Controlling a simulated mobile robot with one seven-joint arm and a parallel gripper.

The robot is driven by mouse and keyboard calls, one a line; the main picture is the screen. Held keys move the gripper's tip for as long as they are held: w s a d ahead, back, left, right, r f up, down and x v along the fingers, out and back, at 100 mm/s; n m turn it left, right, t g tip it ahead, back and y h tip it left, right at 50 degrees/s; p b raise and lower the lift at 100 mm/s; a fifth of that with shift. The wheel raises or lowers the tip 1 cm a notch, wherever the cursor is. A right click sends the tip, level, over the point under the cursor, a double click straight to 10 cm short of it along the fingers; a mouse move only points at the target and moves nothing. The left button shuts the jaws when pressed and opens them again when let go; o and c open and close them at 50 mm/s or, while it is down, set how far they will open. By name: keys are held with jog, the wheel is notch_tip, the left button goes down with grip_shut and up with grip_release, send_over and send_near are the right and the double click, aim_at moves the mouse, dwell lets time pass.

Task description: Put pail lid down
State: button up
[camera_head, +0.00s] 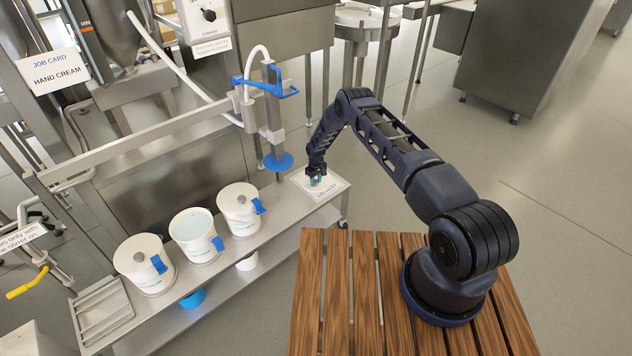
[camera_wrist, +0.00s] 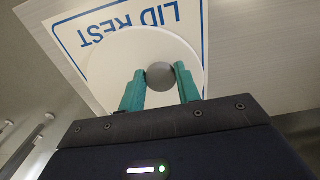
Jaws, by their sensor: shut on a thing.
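My gripper (camera_head: 316,178) is over the far right end of the steel shelf, at the lid rest plate (camera_head: 338,184). In the wrist view my gripper's green fingers (camera_wrist: 160,70) are shut on the grey knob (camera_wrist: 160,77) of the round white pail lid (camera_wrist: 112,62). The lid lies over the lid rest plate (camera_wrist: 72,38), covering much of it inside the blue border; the words LID REST stay visible. I cannot tell whether the lid touches the plate. The middle pail (camera_head: 205,248) stands open on the shelf, with pale contents.
A lidded pail (camera_head: 150,275) stands left of the open one and another lidded pail (camera_head: 238,220) to its right. A filling nozzle with a blue disc (camera_head: 278,161) hangs between the right pail and my gripper. A wooden slatted table (camera_head: 337,290) is in front.

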jog(key=shift+f, duration=0.15)
jog(key=o, duration=1)
notch_tip(320, 180, up, 12)
jog(key=shift+r, duration=0.25)
